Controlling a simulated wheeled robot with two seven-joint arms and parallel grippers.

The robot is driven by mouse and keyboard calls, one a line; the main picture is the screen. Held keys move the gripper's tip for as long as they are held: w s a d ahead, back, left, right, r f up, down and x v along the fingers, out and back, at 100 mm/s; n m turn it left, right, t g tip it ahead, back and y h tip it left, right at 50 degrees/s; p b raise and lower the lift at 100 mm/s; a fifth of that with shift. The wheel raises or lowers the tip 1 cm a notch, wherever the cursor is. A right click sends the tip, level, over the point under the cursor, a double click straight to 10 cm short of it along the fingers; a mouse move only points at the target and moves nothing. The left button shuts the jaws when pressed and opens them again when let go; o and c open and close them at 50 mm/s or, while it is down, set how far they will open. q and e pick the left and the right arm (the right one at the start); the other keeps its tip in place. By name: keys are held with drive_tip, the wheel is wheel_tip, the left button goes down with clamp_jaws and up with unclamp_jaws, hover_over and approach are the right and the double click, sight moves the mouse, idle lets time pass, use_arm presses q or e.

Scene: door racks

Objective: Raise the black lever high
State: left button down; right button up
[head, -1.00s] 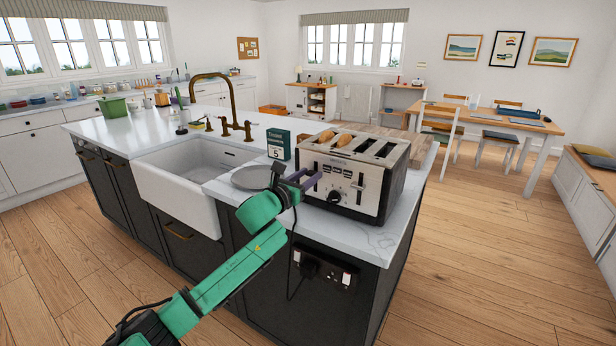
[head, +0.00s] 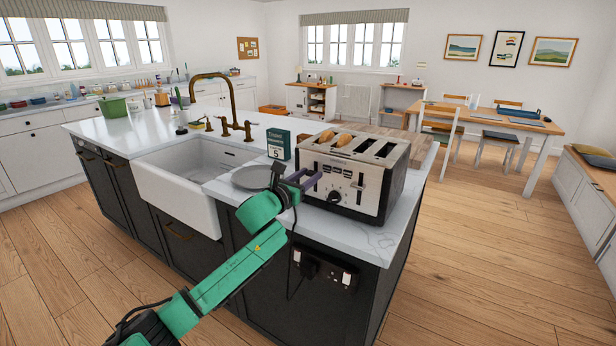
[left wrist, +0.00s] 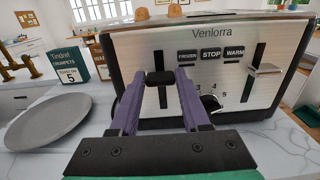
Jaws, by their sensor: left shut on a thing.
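A silver toaster (head: 345,185) with black ends stands on the island counter. Its black lever (left wrist: 160,77) shows in the left wrist view on the left part of the front. A dark vertical slot (left wrist: 162,98) shows below the lever. My left gripper (left wrist: 160,84), with purple fingers, is shut on the black lever. In the head view my left gripper (head: 309,181) reaches the toaster front from the left and hides the lever. A second, silver lever (left wrist: 265,69) is at the right of the front. My right gripper is not in view.
A grey plate (head: 251,178) and a dark green box (head: 279,145) stand left of the toaster. Bread (head: 344,140) sticks out of the toaster's left slots. A knob (left wrist: 210,103) is just right of my fingers. The sink (head: 185,175) lies farther left.

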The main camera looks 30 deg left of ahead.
use_arm(q)
wheel_tip(320, 180, up, 3)
drive_tip(key=shift+p, duration=1.25)
drive_tip(key=shift+f, duration=0.1)
drive_tip(key=shift+c, duration=1.8)
unclamp_jaws()
